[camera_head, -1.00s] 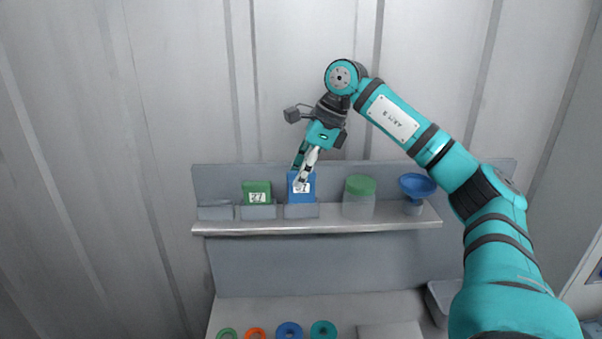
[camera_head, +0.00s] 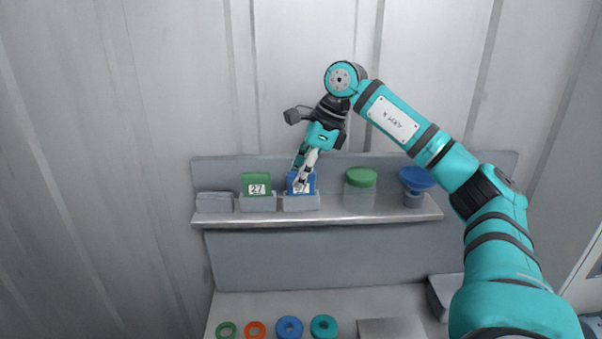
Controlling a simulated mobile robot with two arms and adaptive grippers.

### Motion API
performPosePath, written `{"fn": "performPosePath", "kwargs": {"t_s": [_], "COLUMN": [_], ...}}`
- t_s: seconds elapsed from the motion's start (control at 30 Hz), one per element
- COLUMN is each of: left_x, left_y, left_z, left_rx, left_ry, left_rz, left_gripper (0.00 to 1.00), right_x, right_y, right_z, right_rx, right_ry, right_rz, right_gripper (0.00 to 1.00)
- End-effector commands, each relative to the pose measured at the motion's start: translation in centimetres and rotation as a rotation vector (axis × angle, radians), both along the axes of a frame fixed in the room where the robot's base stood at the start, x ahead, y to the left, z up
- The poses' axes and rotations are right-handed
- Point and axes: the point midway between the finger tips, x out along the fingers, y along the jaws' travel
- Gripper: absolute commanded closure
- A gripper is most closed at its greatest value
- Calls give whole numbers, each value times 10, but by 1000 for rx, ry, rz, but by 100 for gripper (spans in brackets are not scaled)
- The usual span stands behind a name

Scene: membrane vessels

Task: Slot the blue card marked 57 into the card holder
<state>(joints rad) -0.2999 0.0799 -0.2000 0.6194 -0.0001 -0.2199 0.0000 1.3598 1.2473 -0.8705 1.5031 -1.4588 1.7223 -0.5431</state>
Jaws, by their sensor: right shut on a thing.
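The blue card (camera_head: 309,181) stands upright in the rightmost of the grey card holders (camera_head: 301,203) on the shelf, its lower part hidden by the holder's front. Its white label is partly covered by a fingertip, so I cannot read the whole number. My right gripper (camera_head: 300,178) reaches down from above and is shut on the blue card near its top and front. My left gripper is not in view.
A green card (camera_head: 256,182) marked 27 stands in the middle holder; the left holder (camera_head: 214,203) is empty. A green-lidded jar (camera_head: 361,178) and a blue funnel-like piece (camera_head: 416,179) stand to the right. Several rings (camera_head: 289,327) lie on the lower surface.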

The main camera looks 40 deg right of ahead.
Motion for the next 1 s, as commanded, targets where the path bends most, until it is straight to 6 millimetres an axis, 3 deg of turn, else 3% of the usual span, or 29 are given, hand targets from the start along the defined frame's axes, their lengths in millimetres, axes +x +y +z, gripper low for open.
{"fn": "performPosePath", "kwargs": {"t_s": [0.27, 0.3, 0.47, 0.77, 1.0], "left_x": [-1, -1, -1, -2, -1], "left_y": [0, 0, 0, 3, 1], "left_z": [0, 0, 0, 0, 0], "left_rx": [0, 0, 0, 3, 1], "left_ry": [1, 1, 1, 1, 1], "left_rz": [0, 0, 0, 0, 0], "left_gripper": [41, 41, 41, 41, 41], "right_x": [0, 0, 0, 0, -8], "right_y": [0, 0, 0, 0, -9], "right_z": [-2, -2, -2, 0, 29], "right_rx": [-1, -1, 0, 0, 1], "right_ry": [1, 2, 1, 0, -3], "right_rz": [0, 0, 0, 0, -1], "right_gripper": [100, 77, 56, 55, 55]}}
